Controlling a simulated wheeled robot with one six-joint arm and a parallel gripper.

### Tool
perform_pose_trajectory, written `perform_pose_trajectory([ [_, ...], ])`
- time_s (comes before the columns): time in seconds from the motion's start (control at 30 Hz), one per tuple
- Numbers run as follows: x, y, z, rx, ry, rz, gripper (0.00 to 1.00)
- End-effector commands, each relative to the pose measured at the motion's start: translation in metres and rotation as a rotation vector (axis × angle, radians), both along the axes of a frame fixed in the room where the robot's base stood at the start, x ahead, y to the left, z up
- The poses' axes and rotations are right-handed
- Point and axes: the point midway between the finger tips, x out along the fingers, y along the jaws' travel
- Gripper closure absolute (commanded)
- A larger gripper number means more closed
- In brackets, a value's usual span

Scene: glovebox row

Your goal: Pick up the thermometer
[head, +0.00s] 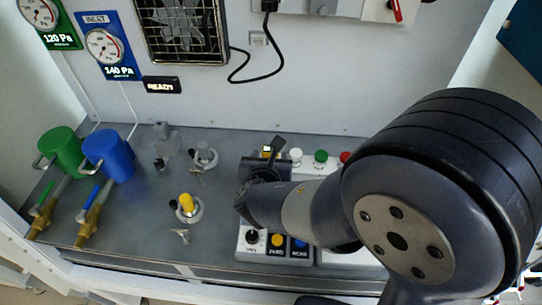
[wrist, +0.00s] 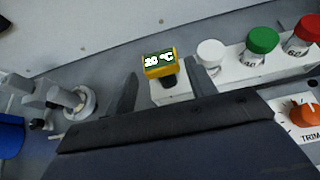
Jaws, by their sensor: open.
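The thermometer is a small yellow block with a dark display reading about 26 °C (wrist: 159,64). It sits on a dark stem on a white block (wrist: 172,92). In the head view only a small part of the thermometer (head: 267,149) shows behind my gripper. My gripper (wrist: 165,72) is open, with one dark finger left of the thermometer's stem and one to the right. The fingers look apart from it, and I cannot tell whether they reach its depth. In the head view my gripper (head: 272,158) is over the control panel, partly hidden by its own body.
White, green (wrist: 263,40) and red (wrist: 308,28) capped jars stand in a white rack to the right. An orange TRIM knob (wrist: 304,111) is near. Blue (head: 108,155) and green (head: 60,152) mugs, brass valves and a yellow knob (head: 187,202) are left.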

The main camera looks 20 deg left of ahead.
Motion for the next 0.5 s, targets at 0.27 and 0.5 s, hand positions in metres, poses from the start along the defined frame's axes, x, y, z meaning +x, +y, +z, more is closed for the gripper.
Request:
perform_pose_trajectory([
  [0.27, 0.031, 0.009, -0.014, -0.003, 0.001, -0.002, 0.47],
  [0.5, 0.042, 0.012, -0.020, 0.000, 0.002, -0.001, 0.47],
])
